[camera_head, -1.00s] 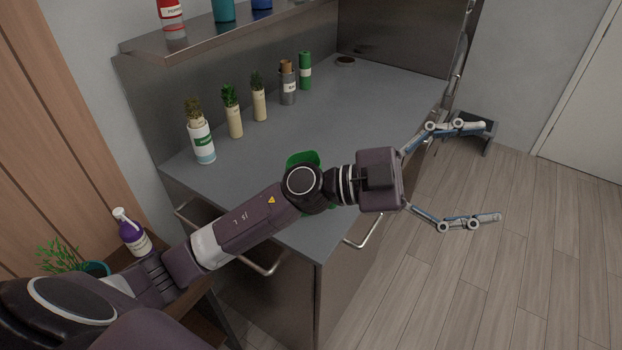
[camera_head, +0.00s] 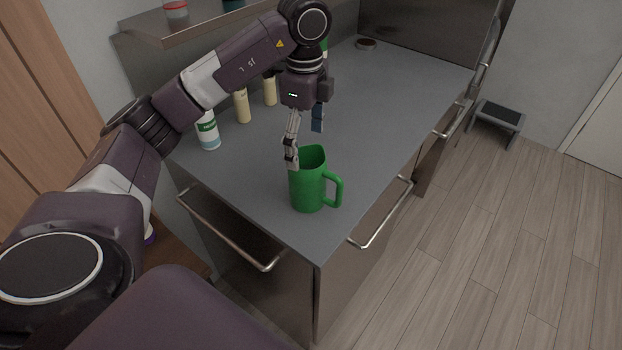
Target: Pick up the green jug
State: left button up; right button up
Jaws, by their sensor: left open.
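The green jug (camera_head: 308,188) stands upright near the front corner of the grey counter (camera_head: 372,110), with its handle to the right. My left gripper (camera_head: 304,142) points down just above and behind the jug. Its fingers are spread apart and nothing is between them. The nearer finger overlaps the jug's upper left rim in the picture; I cannot tell whether it touches. My right gripper does not show.
A white bottle (camera_head: 207,131) and cream containers (camera_head: 242,106) stand along the back of the counter, partly behind my arm. A shelf (camera_head: 150,27) is above them. Metal handles (camera_head: 384,222) stick out from the counter front. A step stool (camera_head: 500,115) is on the floor.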

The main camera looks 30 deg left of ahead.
aim_at(309, 160)
pick_arm(q)
notch_tip(309, 160, down, 2)
jog(key=shift+d+f, duration=0.1)
jog(key=shift+f, duration=0.05)
jog(key=f, duration=0.1)
jog(key=f+p, duration=0.2)
jog(key=f, duration=0.1)
jog(key=shift+w+d+f, duration=0.1)
jog(key=shift+w, duration=0.15)
jog(key=shift+f, duration=0.45)
jog(key=shift+w+r, duration=0.1)
jog(key=c, duration=2.2)
